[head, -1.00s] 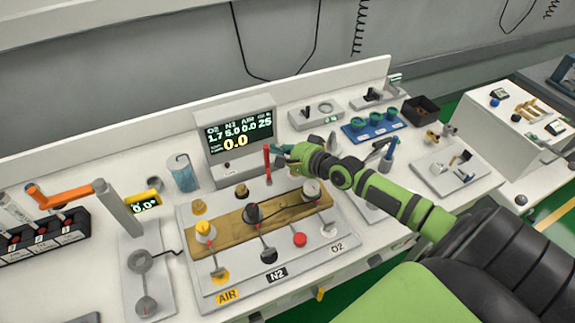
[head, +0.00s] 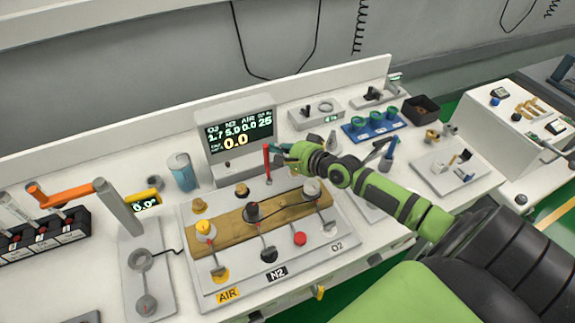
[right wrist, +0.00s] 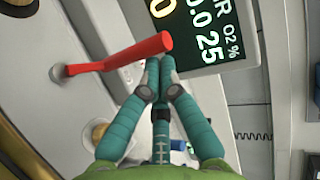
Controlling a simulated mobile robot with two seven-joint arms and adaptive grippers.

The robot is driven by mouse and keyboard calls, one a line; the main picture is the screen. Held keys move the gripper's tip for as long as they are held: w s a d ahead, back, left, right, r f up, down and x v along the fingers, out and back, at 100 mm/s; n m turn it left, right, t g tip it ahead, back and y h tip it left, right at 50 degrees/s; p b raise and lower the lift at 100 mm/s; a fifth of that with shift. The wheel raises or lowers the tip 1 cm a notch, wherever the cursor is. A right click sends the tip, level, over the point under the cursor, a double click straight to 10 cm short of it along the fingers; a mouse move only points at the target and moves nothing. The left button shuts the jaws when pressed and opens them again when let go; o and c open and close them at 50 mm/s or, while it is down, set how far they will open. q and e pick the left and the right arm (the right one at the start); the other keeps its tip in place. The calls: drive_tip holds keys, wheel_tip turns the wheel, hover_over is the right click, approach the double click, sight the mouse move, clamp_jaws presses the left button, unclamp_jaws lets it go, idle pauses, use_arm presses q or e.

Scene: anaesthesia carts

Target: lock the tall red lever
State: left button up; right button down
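The tall red lever (head: 267,161) stands upright on the panel just below the display in the head view. In the right wrist view the red lever (right wrist: 118,57) runs from its pale mount on the left to its free end beside my fingertips. My right gripper (head: 277,156) is at the lever's right side, near its upper part. In the right wrist view the right gripper (right wrist: 156,66) has its teal fingers brought together, with no object between them. Its tips are very near or touching the lever; I cannot tell which. My left gripper is not in view.
The display (head: 238,135) stands close behind the lever. A gas board (head: 320,265) with several knobs and a wooden strip (head: 228,228) lies in front. A clear blue cup (head: 183,172) stands to the left. A blue tray (head: 372,130) is beyond my right arm.

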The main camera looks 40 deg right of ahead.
drive_tip(key=shift+s, duration=0.1)
idle(0.7)
drive_tip(key=v, duration=1.2)
drive_tip(key=shift+r, duration=0.1)
idle(0.4)
